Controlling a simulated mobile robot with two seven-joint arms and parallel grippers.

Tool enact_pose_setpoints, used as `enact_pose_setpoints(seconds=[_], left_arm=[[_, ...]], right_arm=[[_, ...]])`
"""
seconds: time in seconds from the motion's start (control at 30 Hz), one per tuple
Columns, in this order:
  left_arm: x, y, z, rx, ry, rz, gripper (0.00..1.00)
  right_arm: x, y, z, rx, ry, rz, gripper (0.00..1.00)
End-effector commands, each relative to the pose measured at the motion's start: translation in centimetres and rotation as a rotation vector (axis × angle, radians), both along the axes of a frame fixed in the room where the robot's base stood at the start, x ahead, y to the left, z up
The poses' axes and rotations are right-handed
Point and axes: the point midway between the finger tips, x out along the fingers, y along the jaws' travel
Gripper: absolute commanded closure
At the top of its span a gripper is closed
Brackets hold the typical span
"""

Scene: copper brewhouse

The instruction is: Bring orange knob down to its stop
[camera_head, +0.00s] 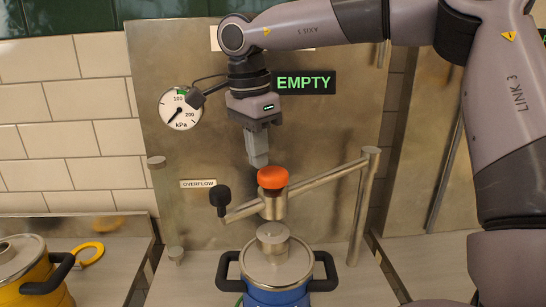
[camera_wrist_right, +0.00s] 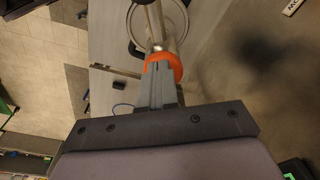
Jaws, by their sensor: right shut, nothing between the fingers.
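The orange knob (camera_head: 272,177) sits on top of a metal post on a slanted bar, above the blue pot with a metal lid (camera_head: 274,270). My right gripper (camera_head: 259,163) is shut and empty, pointing down just above and slightly left of the knob in the head view. In the right wrist view the knob (camera_wrist_right: 162,68) shows just beyond the shut fingers (camera_wrist_right: 160,85), which hide part of it. I cannot tell whether the fingertips touch it. My left gripper is not in view.
A pressure gauge (camera_head: 180,108) and an "EMPTY" sign (camera_head: 304,82) are on the panel behind. A yellow pot (camera_head: 30,275) stands at the left.

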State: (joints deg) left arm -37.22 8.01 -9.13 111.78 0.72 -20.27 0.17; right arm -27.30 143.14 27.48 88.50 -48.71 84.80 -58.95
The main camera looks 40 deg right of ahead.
Motion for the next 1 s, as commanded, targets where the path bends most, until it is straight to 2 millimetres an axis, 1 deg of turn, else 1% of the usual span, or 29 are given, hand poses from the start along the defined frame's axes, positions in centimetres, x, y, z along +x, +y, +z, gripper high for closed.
enact_pose_setpoints(seconds=[0.3,0.4,0.57,1.0], left_arm=[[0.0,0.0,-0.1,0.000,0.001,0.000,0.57],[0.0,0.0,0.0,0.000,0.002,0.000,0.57],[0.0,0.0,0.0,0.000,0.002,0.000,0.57],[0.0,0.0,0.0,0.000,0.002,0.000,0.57]], right_arm=[[0.1,0.6,5.0,0.000,-0.004,0.001,1.00],[0.1,0.7,6.1,0.001,-0.003,0.001,1.00],[0.1,0.7,6.8,0.001,-0.001,0.001,1.00],[0.1,0.7,6.7,0.000,-0.001,0.001,1.00]])
